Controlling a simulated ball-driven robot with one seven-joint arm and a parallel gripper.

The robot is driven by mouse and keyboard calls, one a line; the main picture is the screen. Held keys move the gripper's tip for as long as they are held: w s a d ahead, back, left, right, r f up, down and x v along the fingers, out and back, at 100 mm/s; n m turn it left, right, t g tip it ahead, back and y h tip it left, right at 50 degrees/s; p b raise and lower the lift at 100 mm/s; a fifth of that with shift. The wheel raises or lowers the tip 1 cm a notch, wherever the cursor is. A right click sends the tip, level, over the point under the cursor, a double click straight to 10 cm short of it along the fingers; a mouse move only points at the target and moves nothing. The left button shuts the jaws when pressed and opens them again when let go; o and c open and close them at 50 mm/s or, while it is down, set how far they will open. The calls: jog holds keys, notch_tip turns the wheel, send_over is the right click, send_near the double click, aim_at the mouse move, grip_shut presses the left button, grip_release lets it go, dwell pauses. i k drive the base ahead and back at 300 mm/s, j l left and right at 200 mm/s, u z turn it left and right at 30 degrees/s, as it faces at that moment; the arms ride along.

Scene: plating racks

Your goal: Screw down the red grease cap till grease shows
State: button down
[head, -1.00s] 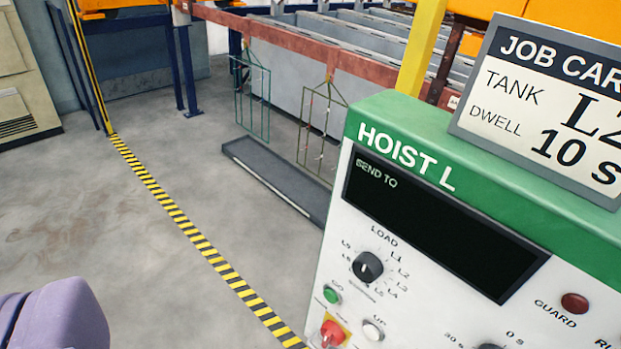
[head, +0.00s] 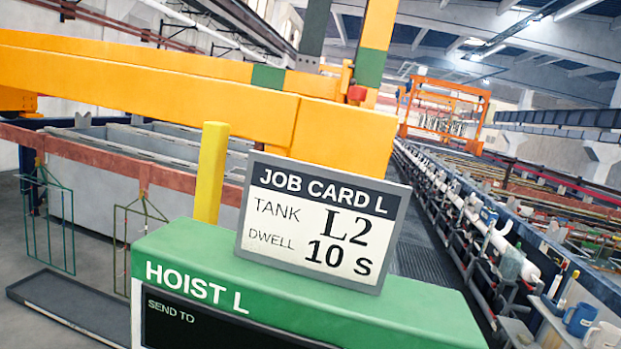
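My gripper is out of view. The view is filled by the green-topped HOIST L console (head: 300,285) and the job card (head: 322,222) standing on it, which reads tank L2, dwell 10 s. The console's dark display (head: 215,328) shows SEND TO; its knobs and buttons are below the picture.
A yellow post (head: 210,172) stands behind the console. Grey tanks (head: 95,200) and hanging wire racks (head: 48,222) are at left, above a low grey tray (head: 65,308). An orange beam (head: 200,95) crosses overhead. A long plating line (head: 480,235) runs back at right.

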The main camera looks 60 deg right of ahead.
aim_at(357, 93)
jog(key=j+z, duration=0.1)
jog(key=z, duration=0.35)
jog(key=i+j+z, duration=0.1)
jog(key=z, duration=0.35)
jog(key=j+z, duration=0.15)
jog(key=z, duration=0.35)
jog(key=i+j+z, duration=0.1)
jog(key=z, duration=0.35)
jog(key=k+j, duration=0.05)
